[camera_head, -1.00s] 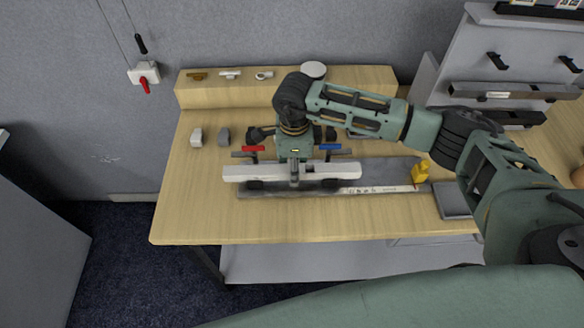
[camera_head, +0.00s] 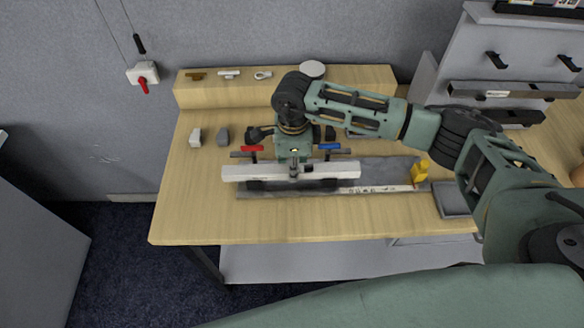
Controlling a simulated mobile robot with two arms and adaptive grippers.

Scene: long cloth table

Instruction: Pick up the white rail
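The white rail (camera_head: 240,173) is a long bar lying left to right near the middle of the wooden table. It rests on or just above a fixture with a red-handled clamp (camera_head: 252,149) and a blue-handled clamp (camera_head: 329,146); any gap beneath it is unclear. My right gripper (camera_head: 294,172) points down at the rail's middle, with a grey finger in front of the rail's near face. The far finger is hidden, so its grip on the rail cannot be told. My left gripper is not in view.
A grey strip with a printed scale (camera_head: 375,189) lies in front of the rail. A yellow bottle (camera_head: 420,170) and grey tray (camera_head: 452,199) stand right of it. Two small blocks (camera_head: 196,137) (camera_head: 223,136) sit at the left. The table's front left (camera_head: 200,215) is clear.

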